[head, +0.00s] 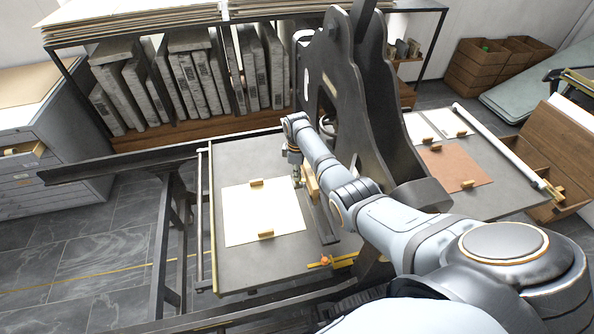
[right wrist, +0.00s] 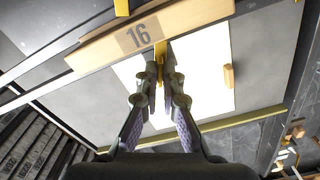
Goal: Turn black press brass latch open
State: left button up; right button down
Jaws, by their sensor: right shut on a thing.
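The black press (head: 352,85) stands upright across its grey bed in the head view. My right gripper (head: 297,178) reaches down beside the press, over the bed near the white sheet. In the right wrist view, my right gripper (right wrist: 161,72) has its two fingers together on the narrow brass latch (right wrist: 160,50). The latch sits at the edge of a wooden bar (right wrist: 100,47) marked 16. In the head view the latch is hidden by the gripper and arm. My left gripper is not in view.
A white sheet (head: 262,220) with small wooden blocks lies on the press bed (head: 230,270). A brown sheet (head: 453,165) lies on the bed's right side. A rack of stone slabs (head: 190,80) stands behind. Open floor (head: 90,250) is at the left.

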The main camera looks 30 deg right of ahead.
jog(key=m+p, duration=0.1)
jog(key=m, duration=0.1)
jog(key=shift+r+m, duration=0.15)
jog(key=shift+m, duration=0.25)
jog(key=m+p, duration=0.1)
jog(key=m, duration=0.2)
jog(key=shift+m, duration=0.3)
jog(key=m, duration=0.3)
jog(key=shift+p, duration=0.4)
jog(key=shift+m, duration=2.1)
jog(key=c, duration=1.5)
grip_release()
notch_tip(320, 180, up, 12)
jog(key=shift+f, duration=0.1)
